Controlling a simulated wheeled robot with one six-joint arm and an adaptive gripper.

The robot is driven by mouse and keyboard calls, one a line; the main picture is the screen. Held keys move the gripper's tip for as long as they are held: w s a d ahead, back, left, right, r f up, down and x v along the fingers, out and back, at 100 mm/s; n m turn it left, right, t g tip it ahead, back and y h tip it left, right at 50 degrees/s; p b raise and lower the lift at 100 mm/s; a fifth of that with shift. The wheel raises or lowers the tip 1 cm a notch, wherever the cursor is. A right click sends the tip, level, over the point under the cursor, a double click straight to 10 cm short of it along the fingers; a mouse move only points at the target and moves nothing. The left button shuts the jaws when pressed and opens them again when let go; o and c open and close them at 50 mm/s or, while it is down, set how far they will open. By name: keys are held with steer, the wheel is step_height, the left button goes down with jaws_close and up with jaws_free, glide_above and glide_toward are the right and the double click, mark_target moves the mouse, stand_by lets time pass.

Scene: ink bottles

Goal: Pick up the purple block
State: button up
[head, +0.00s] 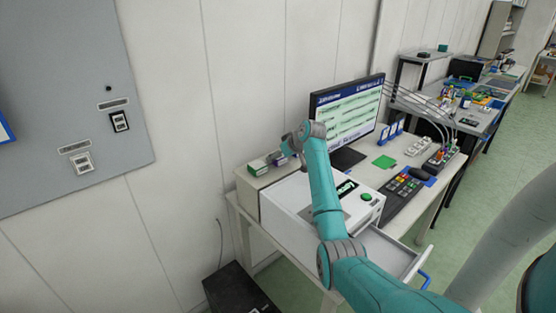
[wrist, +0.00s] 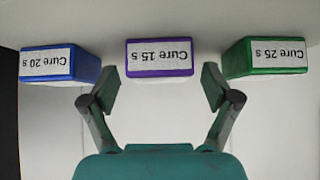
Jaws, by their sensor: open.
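In the wrist view the purple block (wrist: 160,72) is in the middle of a row of blocks. It bears a white label that reads "Cure 15 s" upside down. My gripper (wrist: 161,88) is open and empty, with a finger on each side of the purple block's width in the picture. The block appears just beyond the fingertips, apart from them. In the head view my gripper (head: 294,143) is over the beige ledge at the wall, and it partly hides the small blocks there.
A white machine (head: 290,215), a monitor (head: 347,115) and an open drawer (head: 395,250) are near my arm.

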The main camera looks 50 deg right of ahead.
steer(key=shift+w+f, duration=0.35)
steer(key=c, duration=1.3)
steer(key=shift+r, duration=0.1)
